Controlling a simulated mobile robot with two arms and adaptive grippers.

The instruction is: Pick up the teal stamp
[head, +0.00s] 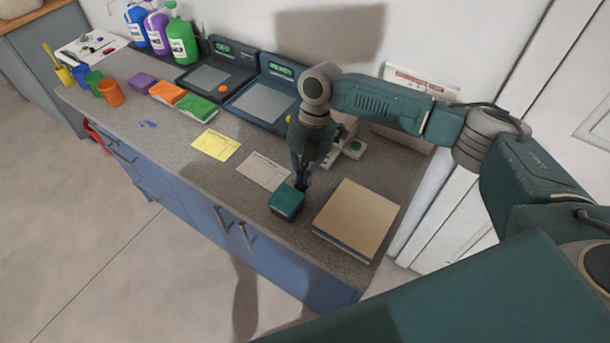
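The teal stamp (286,202) is a small block with a teal top and a dark lower part. It is near the front edge of the grey counter (180,135), toward its right end. My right gripper (302,184) points down at the stamp's back right side, its fingertips right by it. The fingers are small and partly overlap in this view, so I cannot tell whether they touch or grip the stamp. My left gripper does not show.
A stack of brown card or boards (357,212) lies just right of the stamp. A white paper slip (264,171) and a yellow sheet (216,145) lie to its left. Two scales (262,102), sponges and bottles (182,42) stand farther left and back. A wall bounds the counter behind.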

